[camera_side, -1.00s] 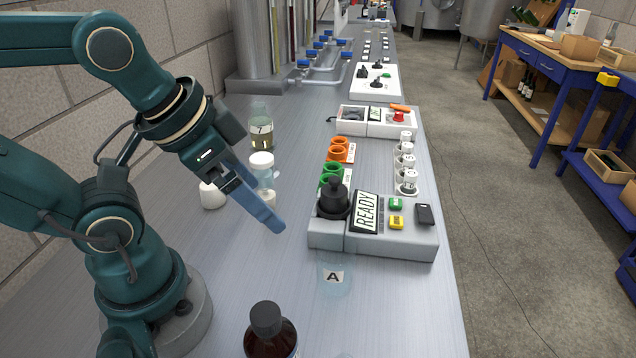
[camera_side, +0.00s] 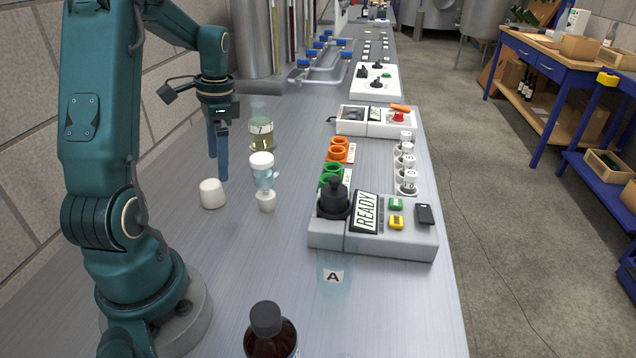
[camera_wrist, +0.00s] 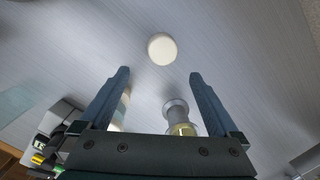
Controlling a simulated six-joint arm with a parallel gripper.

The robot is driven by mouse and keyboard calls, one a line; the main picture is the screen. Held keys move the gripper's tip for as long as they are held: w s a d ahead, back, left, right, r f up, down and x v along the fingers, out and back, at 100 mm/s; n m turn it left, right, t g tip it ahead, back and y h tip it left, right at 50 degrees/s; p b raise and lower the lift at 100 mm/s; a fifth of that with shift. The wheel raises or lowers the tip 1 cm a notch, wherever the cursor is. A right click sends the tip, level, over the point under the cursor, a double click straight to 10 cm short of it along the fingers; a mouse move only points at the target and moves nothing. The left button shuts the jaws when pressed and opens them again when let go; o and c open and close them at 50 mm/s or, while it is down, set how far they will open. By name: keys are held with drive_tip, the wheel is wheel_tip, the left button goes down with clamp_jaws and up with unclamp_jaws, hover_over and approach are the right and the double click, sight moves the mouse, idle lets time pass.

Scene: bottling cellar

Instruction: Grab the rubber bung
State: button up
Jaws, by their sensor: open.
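The rubber bung (camera_side: 212,194) is a small off-white tapered plug standing upright on the metal bench, to the right of my arm's base column. In the wrist view the bung (camera_wrist: 162,48) is a pale disc just beyond the fingertips, roughly centred between them. My gripper (camera_side: 222,178) points down with blue fingers, near the bung and apart from it. In the wrist view my gripper (camera_wrist: 158,74) is open, with nothing held between its fingers.
A grey READY console (camera_side: 390,238) is further right. A brown bottle (camera_side: 270,335) stands in front. Bench between is clear.

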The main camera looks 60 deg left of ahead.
sight(210, 184)
drive_tip(key=shift+s+a+f+n+h, duration=0.2)
drive_tip(key=shift+s+a+f, duration=0.05)
drive_tip(key=shift+s+f, duration=0.25)
drive_tip(key=shift+s+a+f+n+h, duration=0.2)
drive_tip(key=shift+s+f, duration=0.2)
drive_tip(key=shift+s, duration=0.05)
drive_tip(key=shift+s+f, duration=0.2)
drive_tip(key=shift+f, duration=1)
drive_tip(key=shift+s+f, duration=0.15)
drive_tip(key=shift+f, duration=1)
drive_tip(key=shift+c, duration=0.4)
drive_tip(key=c, duration=1.4)
